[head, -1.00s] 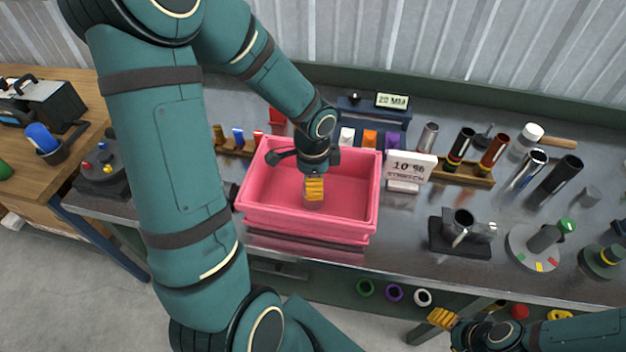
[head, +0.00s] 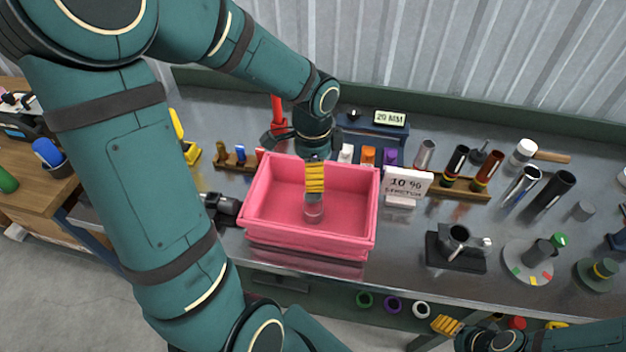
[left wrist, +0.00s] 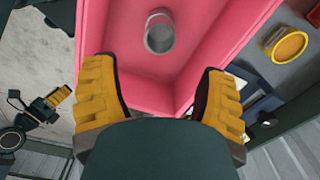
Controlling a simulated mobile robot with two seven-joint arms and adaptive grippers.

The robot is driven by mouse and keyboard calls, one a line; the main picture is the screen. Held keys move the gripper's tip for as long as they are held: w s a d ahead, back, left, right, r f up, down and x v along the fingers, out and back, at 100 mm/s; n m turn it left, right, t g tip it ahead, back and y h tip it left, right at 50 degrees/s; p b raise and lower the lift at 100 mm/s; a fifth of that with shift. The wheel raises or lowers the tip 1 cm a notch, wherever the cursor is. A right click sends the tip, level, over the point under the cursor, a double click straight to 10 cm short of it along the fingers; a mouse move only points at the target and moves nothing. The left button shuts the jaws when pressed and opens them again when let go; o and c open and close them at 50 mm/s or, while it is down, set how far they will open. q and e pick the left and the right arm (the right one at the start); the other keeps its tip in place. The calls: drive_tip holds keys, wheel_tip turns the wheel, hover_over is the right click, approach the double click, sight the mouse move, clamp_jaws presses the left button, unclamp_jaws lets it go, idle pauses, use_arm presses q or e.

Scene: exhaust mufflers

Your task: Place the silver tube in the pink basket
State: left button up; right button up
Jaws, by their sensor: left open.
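The pink basket (head: 262,215) stands on the metal bench. A short silver tube (head: 314,208) stands inside it on its floor. In the left wrist view the tube (left wrist: 160,36) shows its round open end, with the pink basket floor (left wrist: 185,65) around it. My left gripper (head: 315,179) is above the basket, pointing down. In the left wrist view its yellow fingers (left wrist: 158,75) are spread wide with nothing between them, apart from the tube. My right gripper (head: 446,325) is low at the front, below the bench edge; its finger gap is not clear.
A black fixture (head: 456,250) and a round stand (head: 530,262) are farther right. A dark cylindrical object (head: 222,208) lies by the basket's left side.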

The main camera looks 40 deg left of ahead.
use_arm(q)
drive_tip(key=shift+r, duration=1.15)
